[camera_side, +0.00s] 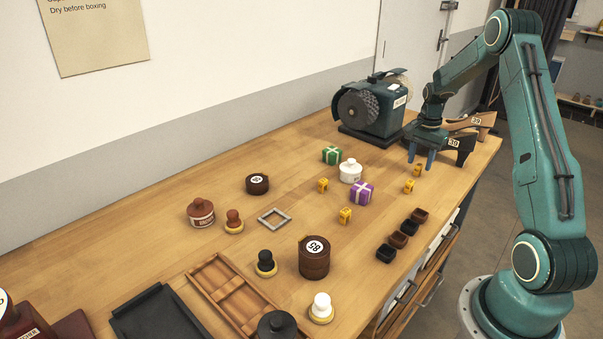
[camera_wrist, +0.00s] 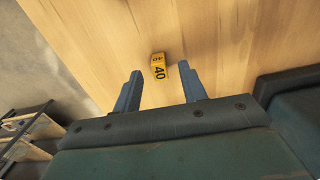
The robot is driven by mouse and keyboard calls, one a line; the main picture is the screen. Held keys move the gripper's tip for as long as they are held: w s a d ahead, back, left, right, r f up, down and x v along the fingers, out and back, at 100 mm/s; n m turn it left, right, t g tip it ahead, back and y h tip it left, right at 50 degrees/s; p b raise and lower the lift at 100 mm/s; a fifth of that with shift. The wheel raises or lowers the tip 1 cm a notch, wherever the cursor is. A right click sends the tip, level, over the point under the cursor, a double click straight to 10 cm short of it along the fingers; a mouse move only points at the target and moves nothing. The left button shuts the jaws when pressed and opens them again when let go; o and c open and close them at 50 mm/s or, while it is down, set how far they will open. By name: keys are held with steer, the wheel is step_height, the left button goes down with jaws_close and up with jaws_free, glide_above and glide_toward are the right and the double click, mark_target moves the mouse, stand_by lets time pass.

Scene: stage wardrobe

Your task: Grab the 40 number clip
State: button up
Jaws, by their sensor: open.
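The 40 number clip (camera_wrist: 160,68) is a small yellow-orange block with a black 40 in the wrist view. It lies on the wooden bench, in the gap between my two blue fingertips as seen from the wrist. My gripper (camera_side: 421,160) is open and empty, pointing down near the right edge of the bench. In the side view, a yellow clip (camera_side: 416,170) lies just below the fingertips; its number is too small to read there. Another yellow clip (camera_side: 408,186) lies nearby.
Wooden shoe forms (camera_side: 458,143) marked 39 stand behind my gripper. A green double-wheel machine (camera_side: 372,108) is to its left. More yellow clips (camera_side: 322,185) (camera_side: 345,215), a purple gift box (camera_side: 362,193) and small dark trays (camera_side: 398,240) lie nearer. The bench edge is close on the right.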

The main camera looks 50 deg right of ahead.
mark_target(418, 170)
steer(key=shift+f, duration=1.25)
jaws_close()
